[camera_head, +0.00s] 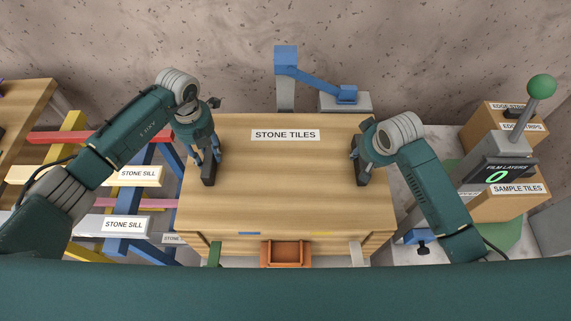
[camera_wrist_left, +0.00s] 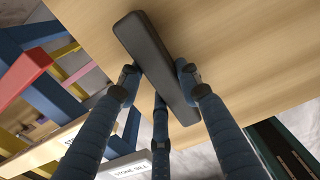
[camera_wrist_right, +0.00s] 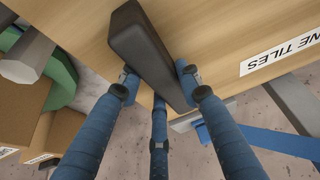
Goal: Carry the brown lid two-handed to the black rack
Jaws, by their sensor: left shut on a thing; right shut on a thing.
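The brown lid (camera_head: 285,180) is a large wooden panel with a white "STONE TILES" label, seen in the middle of the head view. It has a black bar handle near each side. My left gripper (camera_head: 207,158) is shut on the left handle (camera_wrist_left: 152,55), its fingers on both sides of the bar. My right gripper (camera_head: 362,155) is shut on the right handle (camera_wrist_right: 148,50) in the same way. The lid looks about level. I cannot tell whether it rests on something or hangs clear. I cannot make out a black rack in these views.
On the left, colored beams carry pale boards labelled "STONE SILL" (camera_head: 138,174). A blue arm-like device (camera_head: 315,78) stands behind the lid. Labelled boxes (camera_head: 508,205) and a green-knobbed post (camera_head: 541,87) stand right. An orange tray (camera_head: 286,253) is at the lid's near edge.

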